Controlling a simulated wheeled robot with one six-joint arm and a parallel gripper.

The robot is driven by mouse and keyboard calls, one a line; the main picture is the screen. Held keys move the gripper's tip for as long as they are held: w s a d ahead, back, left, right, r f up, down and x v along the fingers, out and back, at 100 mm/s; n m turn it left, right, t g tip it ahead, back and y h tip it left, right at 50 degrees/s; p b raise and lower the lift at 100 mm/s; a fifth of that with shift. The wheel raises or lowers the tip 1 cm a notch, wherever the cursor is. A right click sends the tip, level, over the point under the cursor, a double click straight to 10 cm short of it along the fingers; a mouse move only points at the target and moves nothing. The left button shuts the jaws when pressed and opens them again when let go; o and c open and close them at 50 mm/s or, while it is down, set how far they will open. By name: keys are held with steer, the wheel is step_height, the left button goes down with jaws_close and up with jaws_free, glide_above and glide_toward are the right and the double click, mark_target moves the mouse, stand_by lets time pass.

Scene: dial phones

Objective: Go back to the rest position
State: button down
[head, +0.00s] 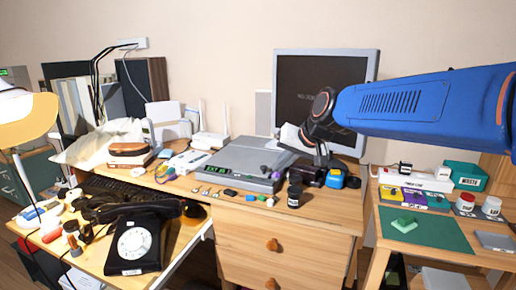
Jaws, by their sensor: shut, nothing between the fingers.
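My blue arm (405,107) reaches in from the right edge, in front of the monitor. My gripper (322,157) hangs at its dark end, above the desk between the grey flat device and the small dark and blue items. It looks shut and empty. A black dial phone (135,244) with a white dial sits on the lower pull-out surface at the left front. Its handset (140,211) appears to lie across the top. The gripper is well apart from the phone.
A monitor (325,85) stands behind the arm. A grey flat device (240,162) lies mid-desk, with several small items before it. A lamp (25,118) is at left.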

steer(key=s+d+f+h, duration=0.1)
steer(key=s+d+f, duration=0.4)
steer(key=s, duration=0.5)
steer(key=s+d+f+g+h, duration=0.1)
steer(key=s+d+f, duration=0.4)
steer(key=s+d, duration=0.5)
steer(key=s+d+f+h, duration=0.3)
steer(key=s+d+f, duration=0.2)
steer(key=s, duration=0.6)
steer(key=d, duration=0.2)
steer(key=shift+s+d+f, duration=0.2)
steer(key=shift+d+f, duration=0.05)
steer(key=shift+d, duration=0.15)
stand_by(2.6)
